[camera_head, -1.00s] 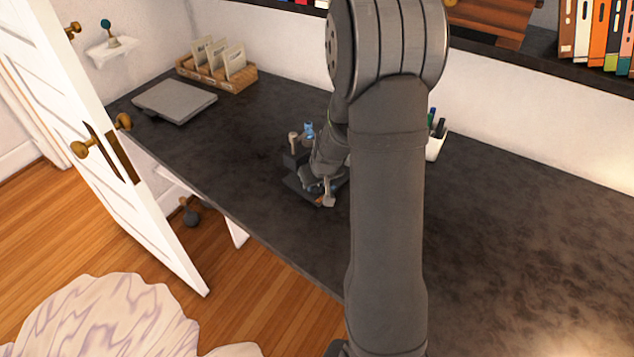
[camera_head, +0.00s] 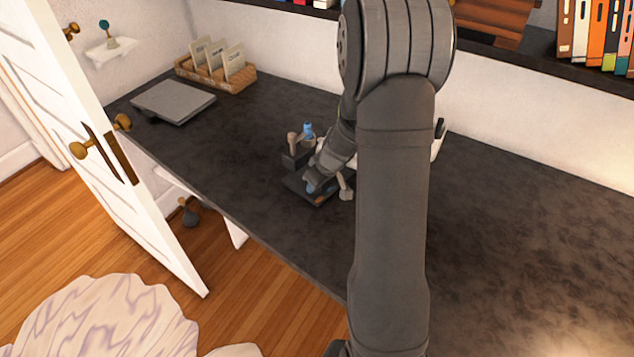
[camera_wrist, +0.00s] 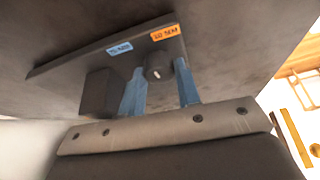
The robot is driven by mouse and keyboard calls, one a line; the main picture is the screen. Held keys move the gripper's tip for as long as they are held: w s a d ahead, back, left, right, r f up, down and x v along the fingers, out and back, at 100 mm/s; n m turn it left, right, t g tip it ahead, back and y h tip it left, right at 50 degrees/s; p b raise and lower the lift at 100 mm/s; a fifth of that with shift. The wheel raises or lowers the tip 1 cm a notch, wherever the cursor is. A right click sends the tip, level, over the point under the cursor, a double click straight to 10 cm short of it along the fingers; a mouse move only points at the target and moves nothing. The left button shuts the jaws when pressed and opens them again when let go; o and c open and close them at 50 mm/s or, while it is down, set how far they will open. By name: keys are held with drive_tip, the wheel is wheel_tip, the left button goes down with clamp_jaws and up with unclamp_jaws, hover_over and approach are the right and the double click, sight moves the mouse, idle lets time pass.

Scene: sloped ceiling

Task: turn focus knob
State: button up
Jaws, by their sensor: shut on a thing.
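A small dark device with a flat base plate (camera_head: 298,187) stands on the dark desk. In the wrist view its plate (camera_wrist: 75,66) carries a blue label (camera_wrist: 119,49) and an orange label (camera_wrist: 165,32). A round dark knob (camera_wrist: 157,67) with a pale mark sits below the orange label. My gripper (camera_wrist: 161,80) has its two blue fingers on either side of this knob and is shut on it. In the head view my gripper (camera_head: 312,186) is low over the plate, and the knob is hidden there.
A brown-topped post (camera_head: 292,139) and a blue-topped piece (camera_head: 308,130) rise behind the gripper. A pale stubby piece (camera_head: 346,186) is just right of it. A grey flat slab (camera_head: 173,101) and a card box (camera_head: 215,74) lie farther left. The right desk is clear.

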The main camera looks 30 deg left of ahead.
idle(0.3)
drive_tip(key=o, duration=1)
drive_tip(key=v, duration=1.7)
drive_tip(key=shift+s+d+r, duration=0.1)
drive_tip(key=shift+d+r, duration=0.05)
drive_tip(key=shift+d, duration=0.05)
